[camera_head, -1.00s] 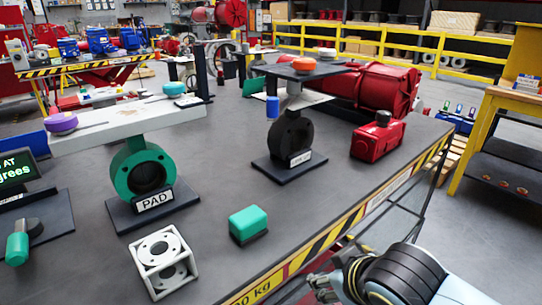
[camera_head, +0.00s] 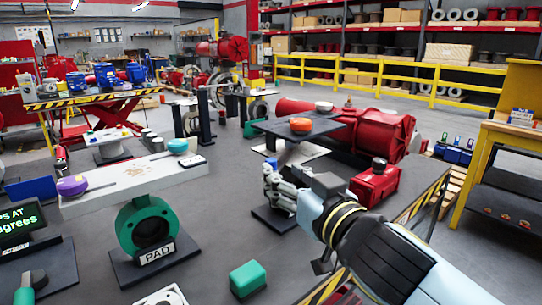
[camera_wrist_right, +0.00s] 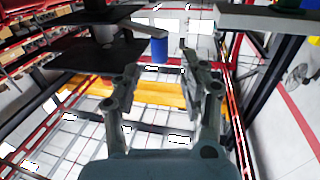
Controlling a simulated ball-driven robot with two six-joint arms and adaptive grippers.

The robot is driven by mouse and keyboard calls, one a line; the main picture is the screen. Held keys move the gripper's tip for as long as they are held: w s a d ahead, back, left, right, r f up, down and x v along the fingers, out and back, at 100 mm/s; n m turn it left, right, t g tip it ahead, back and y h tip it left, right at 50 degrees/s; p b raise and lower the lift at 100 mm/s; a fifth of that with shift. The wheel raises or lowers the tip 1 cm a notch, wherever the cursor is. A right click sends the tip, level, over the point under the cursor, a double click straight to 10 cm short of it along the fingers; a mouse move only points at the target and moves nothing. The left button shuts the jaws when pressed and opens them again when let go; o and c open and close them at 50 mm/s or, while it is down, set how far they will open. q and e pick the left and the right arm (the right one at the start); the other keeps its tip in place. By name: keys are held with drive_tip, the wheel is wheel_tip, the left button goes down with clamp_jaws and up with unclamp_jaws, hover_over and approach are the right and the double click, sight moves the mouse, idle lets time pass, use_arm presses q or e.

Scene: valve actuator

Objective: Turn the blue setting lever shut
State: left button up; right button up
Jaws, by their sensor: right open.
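The blue lever end (camera_head: 272,163) shows as a small piece under the dark top plate (camera_head: 325,122) of the black valve stand. In the right wrist view the blue lever end (camera_wrist_right: 159,50) hangs upright below a dark plate. My right gripper (camera_head: 279,190) is in front of the black valve and hides most of its body. In the right wrist view the open right gripper (camera_wrist_right: 158,76) has the blue piece in the gap between its fingertips, seemingly beyond them; I cannot tell if they touch. My left gripper is not in view.
A green valve (camera_head: 147,228) labelled PAD stands at left under a light plate (camera_head: 130,185). A red housing (camera_head: 375,184) is close to the right of my gripper. A green block (camera_head: 247,279) lies at the front. Bare grey table lies between the green valve and my right gripper.

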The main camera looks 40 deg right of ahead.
sight(275, 167)
drive_tip(key=w, duration=0.2)
drive_tip(key=w+p, duration=0.1)
drive_tip(key=w, duration=0.1)
drive_tip(key=w+d, duration=0.1)
drive_tip(key=w, duration=0.1)
clamp_jaws()
drive_tip(key=shift+d+f, duration=0.15)
drive_tip(key=shift+f, duration=0.05)
idle(0.6)
